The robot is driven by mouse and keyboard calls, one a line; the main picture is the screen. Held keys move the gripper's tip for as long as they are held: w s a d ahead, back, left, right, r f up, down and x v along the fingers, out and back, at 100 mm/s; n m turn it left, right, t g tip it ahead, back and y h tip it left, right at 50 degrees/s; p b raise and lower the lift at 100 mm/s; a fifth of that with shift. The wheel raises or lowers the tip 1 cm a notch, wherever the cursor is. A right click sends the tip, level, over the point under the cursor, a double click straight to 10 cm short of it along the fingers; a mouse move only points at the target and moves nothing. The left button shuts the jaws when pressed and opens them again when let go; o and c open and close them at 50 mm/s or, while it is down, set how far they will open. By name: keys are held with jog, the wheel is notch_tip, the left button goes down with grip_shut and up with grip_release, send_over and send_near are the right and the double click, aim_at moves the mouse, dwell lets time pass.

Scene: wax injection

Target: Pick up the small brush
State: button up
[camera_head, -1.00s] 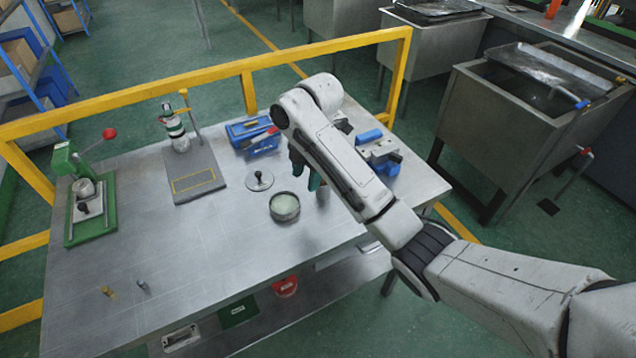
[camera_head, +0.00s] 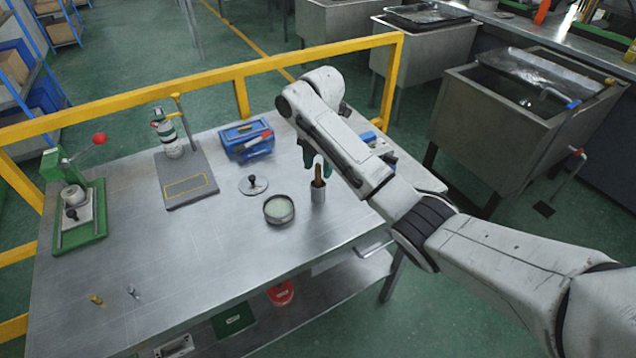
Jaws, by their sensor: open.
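A small brush with a brown handle (camera_head: 318,175) stands upright in a small grey cup (camera_head: 318,192) on the metal workbench (camera_head: 220,270). Only its handle shows; its other end is hidden in the cup. My white forearm hides part of the bench behind and right of the gripper.
A round tin (camera_head: 279,209) stands left of the cup, with a knobbed lid (camera_head: 253,185) behind it. A blue box (camera_head: 246,139) is farther back. A green press (camera_head: 78,215) stands far left. A yellow rail (camera_head: 190,82) runs behind the bench. The front left bench is mostly clear.

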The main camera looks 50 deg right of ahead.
aim_at(318, 188)
jog(key=shift+w+d+f+p, duration=0.1)
jog(key=shift+f+p, duration=0.1)
jog(key=shift+f, duration=0.9)
jog(key=shift+w+d+f+p, duration=0.1)
jog(key=shift+f+p, duration=0.05)
jog(key=shift+f, duration=0.9)
grip_shut()
